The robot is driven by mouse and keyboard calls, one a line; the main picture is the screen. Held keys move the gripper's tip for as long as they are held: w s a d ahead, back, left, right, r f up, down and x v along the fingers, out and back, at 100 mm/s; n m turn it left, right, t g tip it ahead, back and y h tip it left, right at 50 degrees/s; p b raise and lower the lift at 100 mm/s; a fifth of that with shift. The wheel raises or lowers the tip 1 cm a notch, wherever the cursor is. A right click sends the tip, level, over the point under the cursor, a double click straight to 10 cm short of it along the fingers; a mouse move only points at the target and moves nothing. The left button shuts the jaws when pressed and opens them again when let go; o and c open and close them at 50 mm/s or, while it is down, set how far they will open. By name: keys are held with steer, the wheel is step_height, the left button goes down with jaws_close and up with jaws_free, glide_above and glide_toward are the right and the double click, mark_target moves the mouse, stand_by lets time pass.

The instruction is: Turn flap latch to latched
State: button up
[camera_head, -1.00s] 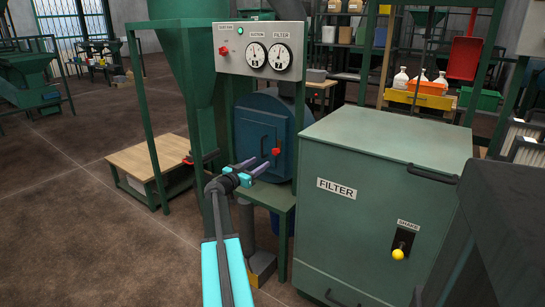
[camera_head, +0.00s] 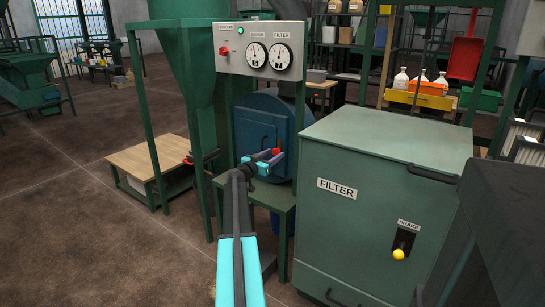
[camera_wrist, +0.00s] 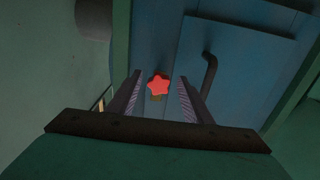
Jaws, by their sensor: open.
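The flap latch shows as a red star-shaped knob (camera_head: 277,152) on the front of the blue round housing (camera_head: 253,113). In the wrist view the red knob (camera_wrist: 158,85) lies between my two fingers, near their tips, with a gap on both sides. My gripper (camera_head: 268,161) is open at the knob in the head view; the wrist view also shows the open gripper (camera_wrist: 160,78). My gripper partly hides the knob and the lower housing in the head view.
A dark bent handle (camera_wrist: 208,76) sits right of the knob on the blue panel. The green filter cabinet (camera_head: 385,180) stands close on the right. A gauge panel (camera_head: 261,50) is above, and a wooden low table (camera_head: 150,158) is at left.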

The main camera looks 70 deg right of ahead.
steer(key=shift+d, duration=0.1)
steer(key=c, duration=1)
steer(key=shift+s+a, duration=0.1)
steer(key=shift+a, duration=0.15)
steer(key=shift+c, duration=0.4)
steer(key=shift+d, duration=0.25)
